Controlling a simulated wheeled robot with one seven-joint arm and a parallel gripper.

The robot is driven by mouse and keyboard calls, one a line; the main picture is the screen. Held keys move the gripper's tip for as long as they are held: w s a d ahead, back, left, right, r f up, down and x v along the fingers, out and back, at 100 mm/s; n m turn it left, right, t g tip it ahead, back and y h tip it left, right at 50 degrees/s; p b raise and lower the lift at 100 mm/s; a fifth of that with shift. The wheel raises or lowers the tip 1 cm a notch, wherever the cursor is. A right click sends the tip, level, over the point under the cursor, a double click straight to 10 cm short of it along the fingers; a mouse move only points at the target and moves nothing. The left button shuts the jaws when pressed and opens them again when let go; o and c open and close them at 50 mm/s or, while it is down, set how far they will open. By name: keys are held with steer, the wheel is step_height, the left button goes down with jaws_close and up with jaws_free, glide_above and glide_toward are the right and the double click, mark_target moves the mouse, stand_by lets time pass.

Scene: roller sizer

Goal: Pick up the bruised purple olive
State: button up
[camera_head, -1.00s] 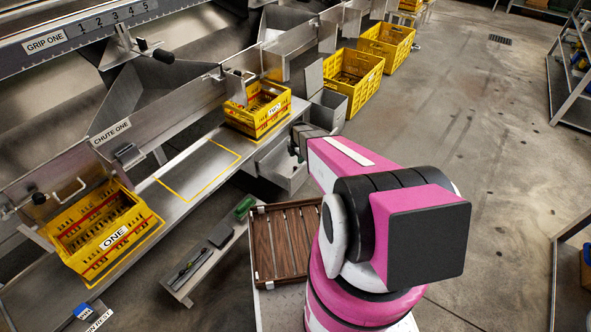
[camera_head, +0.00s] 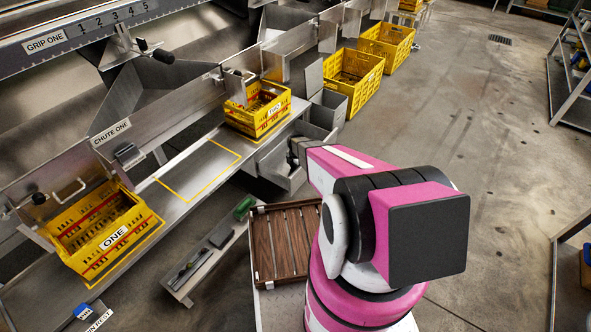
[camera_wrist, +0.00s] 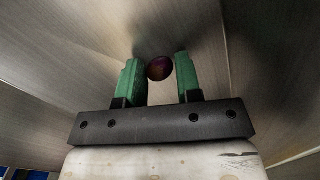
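The purple olive (camera_wrist: 160,68) is dark purple with a reddish-brown patch. In the wrist view it lies on a bare metal surface between the tips of my gripper's two green fingers. I cannot tell how far below or beyond the fingertips the olive lies. In the head view my gripper is hidden in or behind the grey metal bin (camera_head: 283,168) under the bench, and the olive does not show there.
Metal walls rise close on both sides of my gripper in the wrist view. Yellow crate ONE (camera_head: 150,222) and another yellow crate (camera_head: 262,128) stand on the bench. A slatted wooden tray (camera_head: 256,250) lies near my base. More yellow crates stand on the floor behind.

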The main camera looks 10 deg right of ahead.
steer(key=c, duration=0.4)
steer(key=shift+r, duration=0.15)
